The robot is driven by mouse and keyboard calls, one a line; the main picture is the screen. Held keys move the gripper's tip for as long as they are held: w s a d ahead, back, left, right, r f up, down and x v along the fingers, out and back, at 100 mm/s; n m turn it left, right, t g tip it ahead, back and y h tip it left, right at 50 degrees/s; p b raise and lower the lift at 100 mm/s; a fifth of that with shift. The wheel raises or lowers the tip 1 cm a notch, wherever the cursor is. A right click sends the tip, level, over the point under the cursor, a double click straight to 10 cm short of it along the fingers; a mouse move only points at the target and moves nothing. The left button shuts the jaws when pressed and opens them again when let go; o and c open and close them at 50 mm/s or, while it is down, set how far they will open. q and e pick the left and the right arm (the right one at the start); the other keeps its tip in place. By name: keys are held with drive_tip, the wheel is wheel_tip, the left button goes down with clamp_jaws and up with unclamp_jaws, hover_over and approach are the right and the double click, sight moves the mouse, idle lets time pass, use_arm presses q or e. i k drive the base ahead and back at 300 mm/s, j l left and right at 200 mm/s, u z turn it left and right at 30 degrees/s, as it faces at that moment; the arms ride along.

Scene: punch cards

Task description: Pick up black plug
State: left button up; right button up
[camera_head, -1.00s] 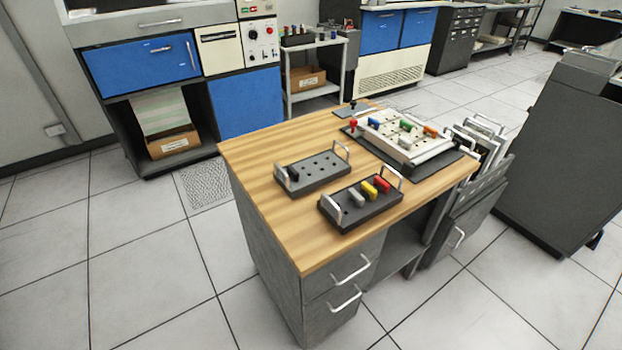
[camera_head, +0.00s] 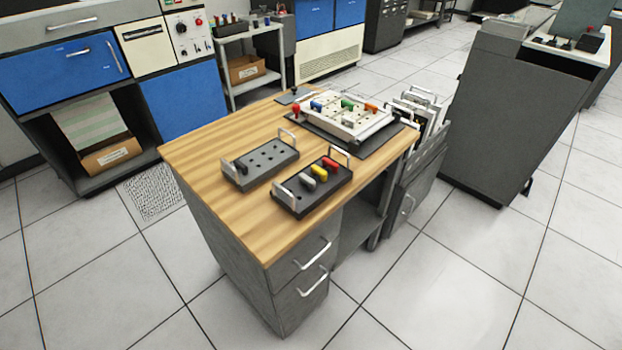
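A small black plug (camera_head: 241,166) sits at the left end of a grey tray with holes (camera_head: 268,166), close to the tray's left handle. Another small dark upright piece (camera_head: 295,90) stands on a flat grey plate at the back of the wooden desk (camera_head: 222,200). A black tray (camera_head: 300,200) in front holds a grey-white plug (camera_head: 308,183), a yellow plug (camera_head: 319,173) and a red plug (camera_head: 330,163). Neither of my grippers is in view.
A white board (camera_head: 350,122) with coloured plugs lies on a dark mat at the desk's back right. A rack of panels (camera_head: 415,115) adjoins the desk's right side. A dark grey cabinet (camera_head: 510,120) stands further right. The tiled floor in front is clear.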

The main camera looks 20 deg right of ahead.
sight(238, 165)
drive_tip(key=i+j+z, duration=0.15)
drive_tip(key=j, duration=0.15)
drive_tip(key=i+j+z, duration=0.15)
drive_tip(key=j, duration=0.15)
drive_tip(key=i+j+z, duration=0.15)
drive_tip(key=j, duration=0.2)
drive_tip(key=j+z, duration=0.15)
drive_tip(key=j, duration=0.15)
